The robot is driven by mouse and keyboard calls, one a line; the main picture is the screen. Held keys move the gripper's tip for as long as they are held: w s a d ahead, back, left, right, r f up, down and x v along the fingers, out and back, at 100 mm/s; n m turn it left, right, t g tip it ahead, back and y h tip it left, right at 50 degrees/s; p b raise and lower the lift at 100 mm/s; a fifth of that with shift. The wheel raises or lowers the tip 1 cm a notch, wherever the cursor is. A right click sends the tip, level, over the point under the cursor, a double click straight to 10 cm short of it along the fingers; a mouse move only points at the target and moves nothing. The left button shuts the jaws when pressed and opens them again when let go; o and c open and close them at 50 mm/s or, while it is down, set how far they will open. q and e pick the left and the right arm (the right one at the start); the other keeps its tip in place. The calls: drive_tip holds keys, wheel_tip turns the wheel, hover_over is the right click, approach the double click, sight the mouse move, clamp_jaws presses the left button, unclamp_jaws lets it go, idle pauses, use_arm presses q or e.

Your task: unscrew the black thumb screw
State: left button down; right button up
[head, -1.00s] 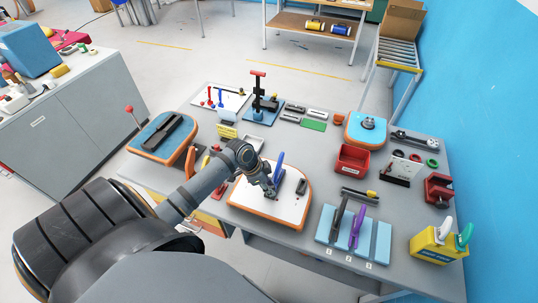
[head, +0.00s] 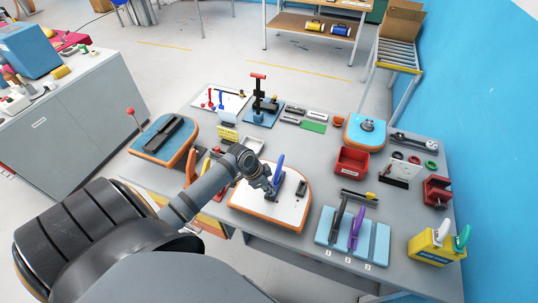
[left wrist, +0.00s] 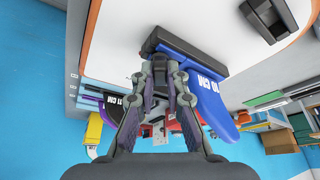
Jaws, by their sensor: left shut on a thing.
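A white board with an orange edge (head: 254,211) lies at the front middle of the table. A blue fin (head: 280,168) marked 10 CM stands upright on it in a dark base; the fin (left wrist: 212,100) and its base (left wrist: 186,48) also show in the left wrist view. My left gripper (head: 271,193) is at the base, beside the fin. In the left wrist view its fingertips (left wrist: 160,62) are close together against the end of the base, shut on a small dark part. The black thumb screw is mostly hidden between them. My right gripper is out of view.
A small black block (head: 301,188) sits on the board right of the fin. A light-blue stand with black and purple fins (head: 356,228) is to the right. A red bin (head: 352,160) stands behind. A blue board (head: 150,137) lies at the left.

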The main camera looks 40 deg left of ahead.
use_arm(q)
drive_tip(key=shift+s+d+n+p, duration=0.1)
drive_tip(key=shift+s+n+p, duration=0.05)
drive_tip(key=shift+n+p, duration=0.45)
drive_tip(key=shift+n+t+y, duration=0.3)
drive_tip(key=shift+n, duration=0.2)
drive_tip(key=shift+f, duration=0.1)
drive_tip(key=shift+n+y, duration=0.7)
drive_tip(key=shift+n, duration=1.1)
drive_tip(key=shift+d, duration=0.1)
drive_tip(key=n+y, duration=0.1)
drive_tip(key=n, duration=0.2)
drive_tip(key=shift+s+t, duration=0.1)
drive_tip(key=shift+t, duration=0.2)
drive_tip(key=shift+n, duration=0.3)
